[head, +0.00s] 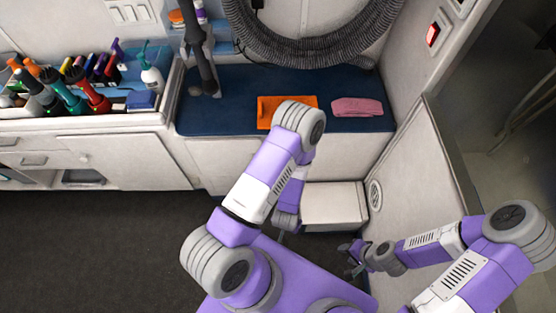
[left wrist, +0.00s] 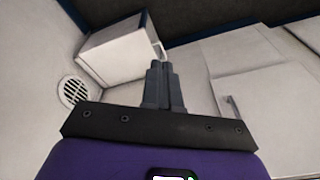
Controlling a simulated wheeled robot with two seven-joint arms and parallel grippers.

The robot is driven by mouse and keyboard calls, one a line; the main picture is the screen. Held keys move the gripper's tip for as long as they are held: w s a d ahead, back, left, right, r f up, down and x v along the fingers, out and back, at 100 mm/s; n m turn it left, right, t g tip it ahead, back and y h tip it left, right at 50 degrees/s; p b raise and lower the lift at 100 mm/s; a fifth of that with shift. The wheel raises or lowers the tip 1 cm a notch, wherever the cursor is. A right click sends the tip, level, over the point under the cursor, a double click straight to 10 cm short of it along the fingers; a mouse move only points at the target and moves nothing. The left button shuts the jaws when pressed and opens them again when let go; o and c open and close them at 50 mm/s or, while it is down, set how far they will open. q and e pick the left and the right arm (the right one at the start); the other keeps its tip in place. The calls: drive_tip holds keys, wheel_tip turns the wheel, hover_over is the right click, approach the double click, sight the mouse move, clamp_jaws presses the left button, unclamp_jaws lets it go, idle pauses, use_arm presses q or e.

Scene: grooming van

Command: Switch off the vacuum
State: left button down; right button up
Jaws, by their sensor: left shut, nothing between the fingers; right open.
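A red rocker switch (head: 433,34) in a white plate is on the right wall, high in the head view. A grey corrugated hose (head: 300,48), likely the vacuum's, is looped on the back wall; no vacuum body is identifiable. My right gripper (head: 352,262) is open and empty, low near the right side panel, far below the switch. My left gripper is mostly hidden behind its own arm in the head view. In the left wrist view the left gripper (left wrist: 160,80) is shut and empty, pointing towards a white box.
A blue-topped bench (head: 235,112) holds an orange towel (head: 268,108) and a pink towel (head: 357,107). A white box (head: 333,203) juts out below it. A bottle-filled counter (head: 75,124) is at left. The floor (head: 100,250) at left is clear.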

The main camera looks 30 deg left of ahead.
use_arm(q)
drive_tip(key=w+a+f+m+t+y+b, duration=0.3)
drive_tip(key=a+f+m+y, duration=0.1)
drive_tip(key=a+y, duration=0.15)
drive_tip(key=w+a+r+m+t+y+b, duration=0.2)
drive_tip(key=w+a+r+m+t, duration=0.1)
drive_tip(key=w+r+m+t, duration=0.3)
drive_tip(key=r+m+t, duration=0.1)
drive_tip(key=t, duration=0.1)
drive_tip(key=shift+w+a+r+m+t, duration=0.25)
drive_tip(key=shift+w+a+m+t, duration=0.05)
drive_tip(key=shift+m, duration=0.1)
use_arm(e)
wheel_tip(320, 180, down, 7)
drive_tip(key=shift+r, duration=0.15)
use_arm(q)
drive_tip(key=shift+y, duration=0.25)
use_arm(e)
drive_tip(key=shift+a, duration=0.1)
use_arm(q)
drive_tip(key=b+x, duration=0.3)
drive_tip(key=x, duration=1.1)
use_arm(e)
wheel_tip(320, 180, down, 3)
drive_tip(key=shift+f, duration=0.1)
use_arm(q)
drive_tip(key=shift+a+f+b, duration=0.1)
drive_tip(key=shift+f+b, duration=0.05)
drive_tip(key=shift+b, duration=0.15)
